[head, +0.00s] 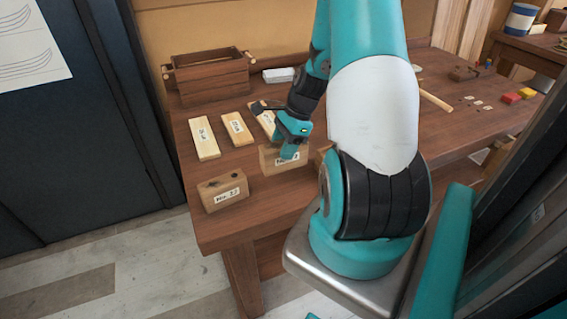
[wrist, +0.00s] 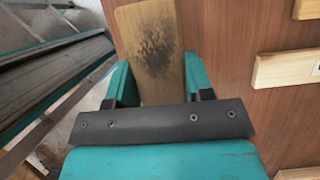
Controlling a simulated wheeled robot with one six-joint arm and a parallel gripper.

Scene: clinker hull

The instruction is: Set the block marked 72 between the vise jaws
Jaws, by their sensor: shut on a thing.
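My gripper (head: 289,146) is shut on a wooden block (head: 272,165) at the bench's near edge. The block has a white label, partly covered by the gripper, and I cannot read its number. In the wrist view the block (wrist: 150,40) sits between the two teal fingers, its top darkly smudged. I cannot tell whether it touches the bench. A second labelled block (head: 222,191) with holes in its top stands at the near left corner; its marking is too small to read surely. I cannot make out vise jaws in either view.
Pale labelled strips (head: 204,138) lie behind the blocks on the bench (head: 227,226). A wooden crate (head: 210,79) stands at the back left, with a pale block (head: 279,75) beside it. Red (head: 511,98) and yellow (head: 527,93) pieces lie far right. My arm hides the bench's middle.

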